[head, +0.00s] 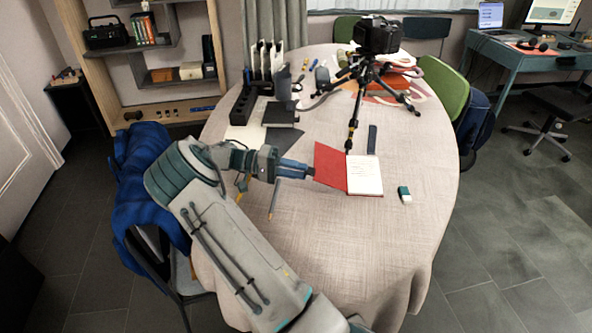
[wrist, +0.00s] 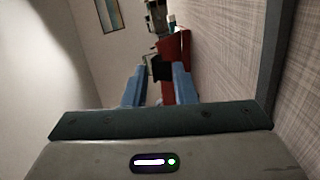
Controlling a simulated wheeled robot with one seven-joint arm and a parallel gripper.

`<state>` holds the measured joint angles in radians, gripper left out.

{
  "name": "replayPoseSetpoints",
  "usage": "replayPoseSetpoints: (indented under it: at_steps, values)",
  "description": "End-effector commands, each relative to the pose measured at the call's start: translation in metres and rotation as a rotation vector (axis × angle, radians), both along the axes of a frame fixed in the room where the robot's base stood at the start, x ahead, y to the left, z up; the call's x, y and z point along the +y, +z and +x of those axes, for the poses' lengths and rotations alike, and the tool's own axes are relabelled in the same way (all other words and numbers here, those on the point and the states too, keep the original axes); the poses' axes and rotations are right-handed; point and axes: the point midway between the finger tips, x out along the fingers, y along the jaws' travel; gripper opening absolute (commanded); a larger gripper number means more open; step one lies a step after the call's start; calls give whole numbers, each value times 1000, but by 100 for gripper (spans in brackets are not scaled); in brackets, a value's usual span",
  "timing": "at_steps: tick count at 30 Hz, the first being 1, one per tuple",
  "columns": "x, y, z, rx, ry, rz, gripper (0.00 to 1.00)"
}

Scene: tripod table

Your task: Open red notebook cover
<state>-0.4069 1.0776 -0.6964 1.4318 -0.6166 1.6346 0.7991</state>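The red notebook lies on the table with its red cover (head: 331,166) swung out to the left. Its white page (head: 365,176) is exposed on the right. My gripper (head: 311,171) is at the left side of the cover, with its fingertips close to the cover's left edge; I cannot tell whether they touch. In the wrist view, the two blue fingers of my gripper (wrist: 158,72) stand apart. The red cover (wrist: 174,47) shows beyond and beside the right finger, which hides part of it.
A camera tripod (head: 365,76) stands behind the notebook, one leg near its back edge. A dark slim object (head: 372,139) lies behind the page. A white and teal eraser-like block (head: 405,195) lies to the right. The tabletop (head: 330,240) in front is clear.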

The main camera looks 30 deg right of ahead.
Motion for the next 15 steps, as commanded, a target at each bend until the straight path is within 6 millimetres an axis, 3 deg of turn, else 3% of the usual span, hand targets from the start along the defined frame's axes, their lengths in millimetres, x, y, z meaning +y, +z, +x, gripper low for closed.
replayPoseSetpoints:
  at_steps: [8, 15]
  values:
    - [6, 1, 6, -2, 2, -3, 25]
    - [38, 5, 31, -3, 4, -3, 25]
